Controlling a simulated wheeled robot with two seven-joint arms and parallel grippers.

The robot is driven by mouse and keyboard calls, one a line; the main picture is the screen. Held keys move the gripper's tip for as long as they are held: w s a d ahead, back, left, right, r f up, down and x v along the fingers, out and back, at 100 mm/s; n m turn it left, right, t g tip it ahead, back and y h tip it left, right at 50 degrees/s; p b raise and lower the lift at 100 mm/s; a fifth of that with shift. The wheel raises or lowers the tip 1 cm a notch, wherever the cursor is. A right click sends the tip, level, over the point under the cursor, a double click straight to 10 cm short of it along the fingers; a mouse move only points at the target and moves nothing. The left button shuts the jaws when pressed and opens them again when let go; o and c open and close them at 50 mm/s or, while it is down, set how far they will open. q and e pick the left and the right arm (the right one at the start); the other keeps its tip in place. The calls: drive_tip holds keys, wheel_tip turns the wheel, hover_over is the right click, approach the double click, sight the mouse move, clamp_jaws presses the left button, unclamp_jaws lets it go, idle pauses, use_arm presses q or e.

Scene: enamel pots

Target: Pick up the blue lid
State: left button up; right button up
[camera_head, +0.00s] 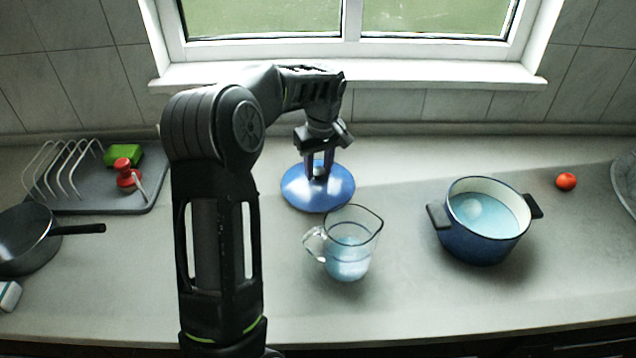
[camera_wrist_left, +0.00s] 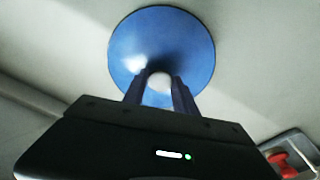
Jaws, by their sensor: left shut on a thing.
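The round blue lid (camera_head: 299,193) is on or just above the counter, behind the glass jug; I cannot tell whether it touches the counter. My left gripper (camera_head: 318,172) comes down from above at the lid's middle and is shut on its pale knob. In the left wrist view the lid (camera_wrist_left: 190,50) fills the upper middle, with the knob between the fingers of my left gripper (camera_wrist_left: 160,85). The blue pot (camera_head: 478,240) stands to the right without a cover, with light blue liquid inside. My right gripper is not in view.
A glass jug (camera_head: 350,262) with bluish liquid stands just in front of the lid. A tomato (camera_head: 566,181) lies right of the pot.

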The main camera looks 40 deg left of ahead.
sight(318, 171)
use_arm(q)
clamp_jaws()
drive_tip(key=shift+r, duration=0.1)
wheel_tip(318, 171, up, 10)
drive_tip(key=shift+b, duration=0.4)
idle(0.6)
